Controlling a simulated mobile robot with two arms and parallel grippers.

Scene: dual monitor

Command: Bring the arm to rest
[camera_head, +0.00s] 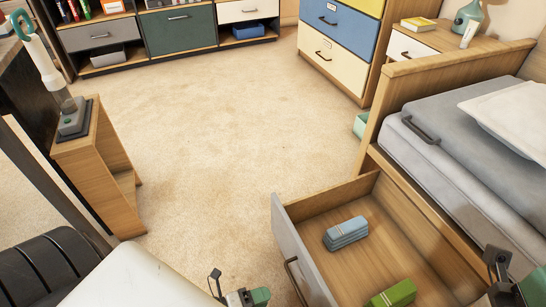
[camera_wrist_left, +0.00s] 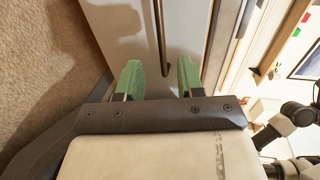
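My left gripper (camera_head: 245,298) is at the bottom edge of the head view, just left of the open drawer's front. In the left wrist view its two green fingers (camera_wrist_left: 161,82) are spread apart with nothing between the tips. The same handle (camera_head: 296,281) shows in the head view. My right gripper (camera_head: 520,288) is only partly in view at the lower right corner; its fingers are mostly cut off.
The drawer (camera_head: 334,207) under the bed (camera_head: 450,165) is pulled out and holds folded blue cloth (camera_head: 346,233) and green cloth (camera_head: 393,293). A wooden stand (camera_head: 92,165) with a grey device is at left. The carpet (camera_head: 220,120) in the middle is clear.

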